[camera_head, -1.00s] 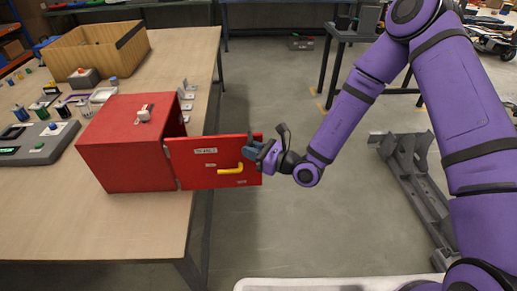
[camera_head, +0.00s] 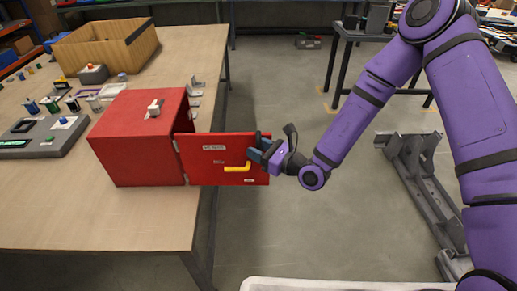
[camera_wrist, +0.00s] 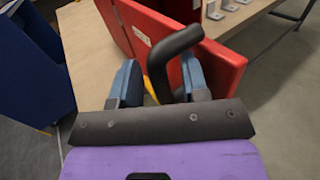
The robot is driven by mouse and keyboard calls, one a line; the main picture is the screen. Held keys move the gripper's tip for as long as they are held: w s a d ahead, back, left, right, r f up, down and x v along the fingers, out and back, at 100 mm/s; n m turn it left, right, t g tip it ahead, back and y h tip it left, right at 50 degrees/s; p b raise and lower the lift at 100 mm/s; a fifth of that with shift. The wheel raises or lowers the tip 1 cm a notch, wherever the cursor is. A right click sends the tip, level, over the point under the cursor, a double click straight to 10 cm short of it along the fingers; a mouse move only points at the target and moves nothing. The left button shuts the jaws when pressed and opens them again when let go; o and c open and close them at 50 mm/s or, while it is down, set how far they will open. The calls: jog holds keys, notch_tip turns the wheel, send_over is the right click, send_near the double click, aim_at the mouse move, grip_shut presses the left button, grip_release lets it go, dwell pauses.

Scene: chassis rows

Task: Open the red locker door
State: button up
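The red locker (camera_head: 128,150) stands on the table with its door (camera_head: 210,168) swung out to the right, past the table edge. The dark opening shows behind the hinge side. A yellow handle (camera_head: 238,168) sits on the door face, near its free edge. My gripper (camera_head: 259,152) is at the door's upper free corner, above and right of the handle. In the wrist view, my gripper's blue fingers (camera_wrist: 160,84) are apart. The red door (camera_wrist: 215,65) is just beyond them, with a bit of yellow between them. I cannot tell whether they touch the door.
A dark bent bar (camera_wrist: 165,60) shows between the fingers in the wrist view; I cannot tell what it is. A cardboard box (camera_head: 103,50) and a grey device (camera_head: 45,138) are on the table (camera_head: 130,220). A grey metal frame (camera_head: 415,180) lies on the right floor.

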jog(key=shift+d, duration=0.1)
jog(key=v, duration=1)
jog(key=shift+s+d, duration=0.15)
jog(key=shift+d, duration=0.15)
jog(key=shift+f, duration=0.1)
jog(key=s+d+r+n+g+h, duration=0.1)
jog(key=s+r+n+g, duration=0.25)
jog(key=r+n, duration=0.2)
jog(key=s+d+r+n+g, duration=0.1)
jog(key=s+r+n+g, duration=0.25)
jog(key=r+n, duration=0.2)
jog(key=s+d+r+n+g+h, duration=0.1)
jog(key=s+d+r+n+g, duration=0.1)
jog(key=r+n+g, duration=0.4)
jog(key=s+d+r+n+t+h, duration=0.3)
jog(key=s+d+r+t+h, duration=0.2)
jog(key=d, duration=0.5)
jog(key=s+d+r+n+t+h, duration=0.3)
jog(key=s+d+r+t+h, duration=0.2)
jog(key=d+r+h, duration=0.3)
jog(key=s+d+r, duration=0.1)
jog(key=d+r, duration=0.2)
jog(key=shift+s+r+n+h, duration=0.3)
jog(key=shift+s+r+h, duration=0.05)
jog(key=shift+r+h, duration=0.05)
